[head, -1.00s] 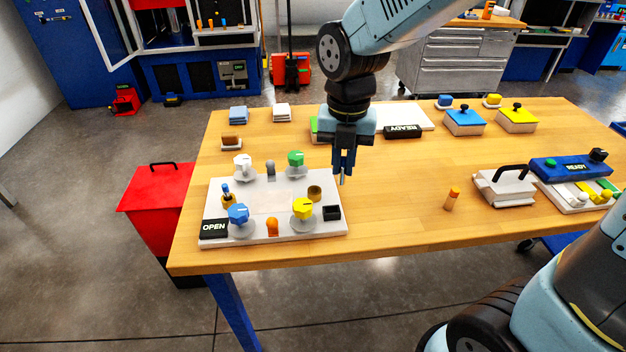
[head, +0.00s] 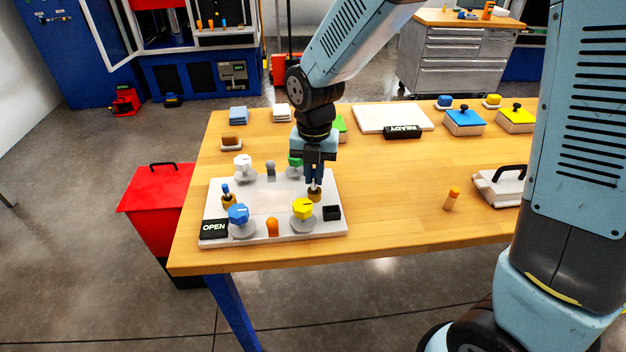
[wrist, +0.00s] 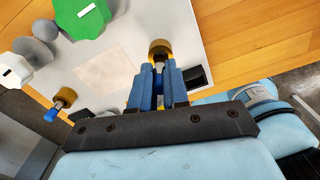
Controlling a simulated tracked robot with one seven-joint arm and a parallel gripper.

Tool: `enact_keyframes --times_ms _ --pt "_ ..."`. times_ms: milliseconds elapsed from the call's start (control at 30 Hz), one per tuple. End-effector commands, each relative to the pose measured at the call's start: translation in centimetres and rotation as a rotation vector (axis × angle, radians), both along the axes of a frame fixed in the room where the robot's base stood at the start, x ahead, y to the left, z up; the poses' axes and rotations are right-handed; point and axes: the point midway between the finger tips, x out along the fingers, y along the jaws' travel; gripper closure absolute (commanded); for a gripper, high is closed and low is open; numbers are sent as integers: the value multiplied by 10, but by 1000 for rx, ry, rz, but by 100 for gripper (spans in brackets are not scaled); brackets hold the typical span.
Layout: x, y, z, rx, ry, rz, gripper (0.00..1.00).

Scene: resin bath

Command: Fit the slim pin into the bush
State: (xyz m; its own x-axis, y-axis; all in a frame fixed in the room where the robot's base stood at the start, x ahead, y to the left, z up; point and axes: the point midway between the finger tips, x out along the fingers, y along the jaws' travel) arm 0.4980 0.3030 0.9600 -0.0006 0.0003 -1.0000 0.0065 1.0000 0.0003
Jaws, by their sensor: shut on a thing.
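My gripper (head: 315,181) is shut on the slim pin (head: 315,188), a thin pale grey pin pointing down from the jaws. The brass-coloured bush (head: 316,197) stands on the white panel (head: 270,200), directly below the gripper. In the wrist view the bush (wrist: 160,46) shows just beyond the blue fingertips (wrist: 159,72), with the pin mostly hidden between them. The pin's lower end is at the bush's mouth; I cannot tell whether it has entered or is just above. Another brass bush (head: 229,200) at the panel's left has a blue-topped pin (head: 225,188) in it.
Around the bush are a yellow knob (head: 303,208), a green knob (head: 295,161), a black square block (head: 332,213) and an orange piece (head: 272,227). A blue knob (head: 238,213) and white knob (head: 242,162) stand further left. An orange peg (head: 452,198) stands on open tabletop.

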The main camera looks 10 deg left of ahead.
Motion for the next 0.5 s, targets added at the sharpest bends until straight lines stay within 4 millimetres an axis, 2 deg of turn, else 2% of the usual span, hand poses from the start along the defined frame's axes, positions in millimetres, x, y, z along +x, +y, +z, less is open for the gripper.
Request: enact_keyframes --times_ms 133,367,400,500 --pt "-1 0 -20 -2 2 0 100" --pt "-1 -1 -23 0 0 0 100" --pt "-1 -1 -23 -1 1 0 82" --pt "-1 -1 -23 -1 1 -1 73"
